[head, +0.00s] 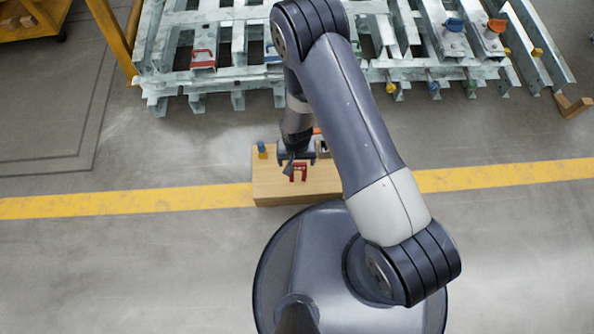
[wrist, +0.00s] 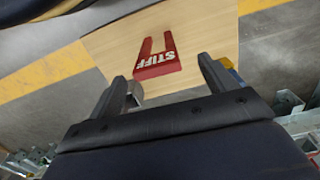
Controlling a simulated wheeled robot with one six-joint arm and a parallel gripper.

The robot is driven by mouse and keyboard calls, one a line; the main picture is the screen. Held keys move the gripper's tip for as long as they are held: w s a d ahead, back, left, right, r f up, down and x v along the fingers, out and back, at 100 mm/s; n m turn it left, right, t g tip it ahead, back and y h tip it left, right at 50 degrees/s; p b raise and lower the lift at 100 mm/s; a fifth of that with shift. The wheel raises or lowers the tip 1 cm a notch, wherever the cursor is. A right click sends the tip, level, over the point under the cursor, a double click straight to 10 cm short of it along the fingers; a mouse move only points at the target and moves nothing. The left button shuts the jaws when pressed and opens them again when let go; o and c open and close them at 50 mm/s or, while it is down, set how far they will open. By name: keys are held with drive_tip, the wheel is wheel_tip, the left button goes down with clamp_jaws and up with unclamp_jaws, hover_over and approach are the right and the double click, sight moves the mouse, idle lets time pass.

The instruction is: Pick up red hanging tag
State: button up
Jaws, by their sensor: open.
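The red hanging tag (wrist: 158,64) is a U-shaped piece with white "STIFF" lettering, lying on a light wooden board (wrist: 110,42). In the head view the red tag (head: 298,172) shows on the wooden block (head: 268,188), just below my gripper (head: 297,160). In the wrist view my gripper (wrist: 165,80) has its two fingers spread wide, with the tag ahead of and between the fingertips. The fingers do not appear to touch it. A small grey metallic piece shows by the left finger.
A blue piece (head: 262,148) stands at the block's left rear corner. Galvanised metal frames (head: 220,50) with several coloured tags and knobs lie behind. The floor left of the block is clear.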

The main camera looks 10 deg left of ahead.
sight(298, 163)
drive_tip(key=f+b, duration=0.1)
drive_tip(key=f, duration=0.1)
drive_tip(key=f+b, duration=0.1)
drive_tip(key=f, duration=0.2)
drive_tip(key=shift+w+d+f, duration=0.15)
drive_tip(key=shift+d+f, duration=0.05)
drive_tip(key=shift+r, duration=0.1)
drive_tip(key=c, duration=1.1)
